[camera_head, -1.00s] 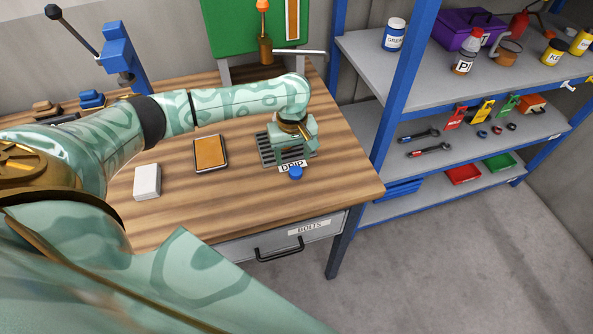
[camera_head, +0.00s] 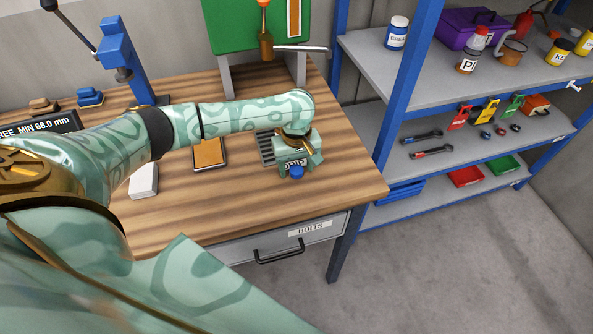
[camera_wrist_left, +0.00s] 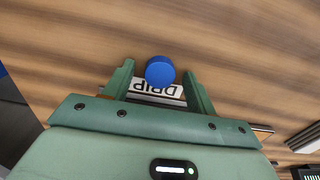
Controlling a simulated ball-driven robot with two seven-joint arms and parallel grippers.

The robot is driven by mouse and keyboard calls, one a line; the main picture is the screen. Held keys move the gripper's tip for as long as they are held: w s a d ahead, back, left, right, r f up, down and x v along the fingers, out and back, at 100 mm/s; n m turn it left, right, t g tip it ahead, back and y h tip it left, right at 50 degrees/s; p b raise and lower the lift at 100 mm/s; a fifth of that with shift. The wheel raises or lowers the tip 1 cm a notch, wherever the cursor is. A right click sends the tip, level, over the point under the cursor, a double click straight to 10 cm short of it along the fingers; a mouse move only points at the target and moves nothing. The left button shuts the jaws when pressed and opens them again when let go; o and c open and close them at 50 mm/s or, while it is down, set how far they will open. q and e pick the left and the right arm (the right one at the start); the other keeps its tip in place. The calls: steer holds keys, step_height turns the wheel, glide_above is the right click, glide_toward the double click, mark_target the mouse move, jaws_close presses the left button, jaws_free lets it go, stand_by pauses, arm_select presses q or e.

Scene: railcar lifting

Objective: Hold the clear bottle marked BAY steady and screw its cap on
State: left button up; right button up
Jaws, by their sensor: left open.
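A round blue cap (camera_head: 297,171) shows at the front of the drip tray (camera_head: 265,148), by its DRIP label; in the left wrist view the cap (camera_wrist_left: 160,71) lies between my fingertips. My left gripper (camera_head: 296,167) is over the tray's right part and hides much of it and of the label. In the left wrist view my left gripper (camera_wrist_left: 158,68) is open, with a finger on either side of the cap; I cannot tell whether they touch it. I see no clear bottle marked BAY in these frames. My right gripper is not in view.
A white block (camera_head: 144,180) and an orange-topped pad (camera_head: 209,153) lie on the wooden bench (camera_head: 240,200). A blue lever press (camera_head: 122,60) stands at the back left. Blue shelving (camera_head: 385,110) with tools and containers is at the right. The bench front is clear.

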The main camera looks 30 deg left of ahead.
mark_target(296, 169)
arm_select(q)
steer(key=c, duration=1.1)
steer(key=shift+o, duration=0.2)
steer(key=shift+r+p, duration=0.3)
steer(key=shift+r, duration=0.2)
step_height(296, 169, up, 3)
steer(key=shift+f+p, duration=0.2)
steer(key=shift+p, duration=0.65)
steer(key=s+d+r+p, duration=0.6)
steer(key=s+r, duration=0.3)
steer(key=s, duration=0.3)
steer(key=shift+s+d+r+p, duration=0.2)
steer(key=shift+d+p, duration=0.05)
steer(key=shift+p, duration=0.35)
